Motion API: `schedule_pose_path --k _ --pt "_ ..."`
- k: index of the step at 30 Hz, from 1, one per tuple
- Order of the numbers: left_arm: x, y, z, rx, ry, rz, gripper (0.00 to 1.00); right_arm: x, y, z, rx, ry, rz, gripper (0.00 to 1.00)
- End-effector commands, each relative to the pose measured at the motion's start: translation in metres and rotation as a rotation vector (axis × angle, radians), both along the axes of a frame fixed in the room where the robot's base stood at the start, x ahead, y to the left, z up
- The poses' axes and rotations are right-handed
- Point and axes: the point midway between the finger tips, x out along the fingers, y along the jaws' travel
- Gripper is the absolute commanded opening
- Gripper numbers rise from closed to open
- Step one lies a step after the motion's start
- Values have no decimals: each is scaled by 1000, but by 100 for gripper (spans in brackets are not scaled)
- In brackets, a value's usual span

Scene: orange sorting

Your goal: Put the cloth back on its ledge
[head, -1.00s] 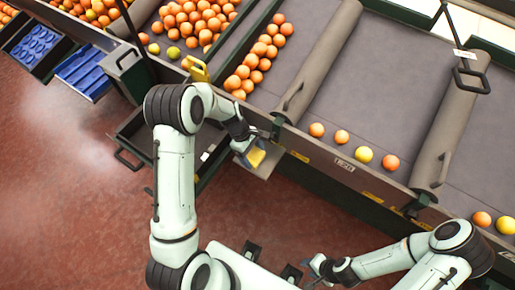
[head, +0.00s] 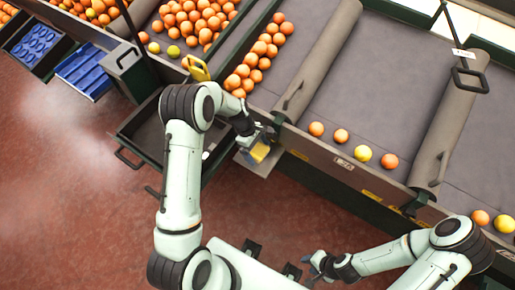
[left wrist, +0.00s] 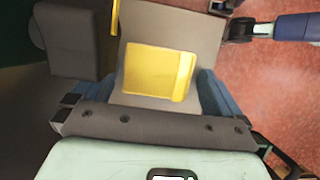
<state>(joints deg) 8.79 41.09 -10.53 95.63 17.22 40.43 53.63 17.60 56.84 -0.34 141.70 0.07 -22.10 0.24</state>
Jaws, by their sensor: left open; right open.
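The yellow cloth (head: 259,153) lies on a small grey ledge (head: 262,169) at the side of the conveyor frame. In the left wrist view the cloth (left wrist: 157,72) looks flat and folded, on the grey ledge surface (left wrist: 165,22). My left gripper (head: 262,141) is open at the ledge, right by the cloth. In the left wrist view its blue fingers stand on either side of the cloth, apart from it. The head view partly hides the cloth behind this gripper. My right gripper (head: 313,268) is open and empty, low over the red floor.
A dark open tray (head: 150,130) is left of the ledge, behind my left arm. Oranges and a yellow fruit (head: 363,153) lie on the grey conveyor (head: 365,90). Blue trays (head: 85,72) stand at the far left. The red floor in front is clear.

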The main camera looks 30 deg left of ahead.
Motion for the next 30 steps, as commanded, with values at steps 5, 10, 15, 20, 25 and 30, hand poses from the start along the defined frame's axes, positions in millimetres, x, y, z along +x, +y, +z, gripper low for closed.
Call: schedule_pose_path --k 5,10,15,20,25,30 --pt "2 5 16 2 -4 1 100 2 0 3 0 -2 0 40" --pt "3 19 49 3 -6 2 100 4 0 6 0 -4 0 40" --pt "4 33 82 2 -5 1 100 6 0 9 0 -7 0 40" --pt "5 42 104 1 -3 0 100 8 0 11 0 -9 0 40" --pt "4 46 113 0 0 0 100 8 0 12 0 -10 0 40" --pt "4 46 114 0 0 0 100 8 0 12 0 -9 0 40"
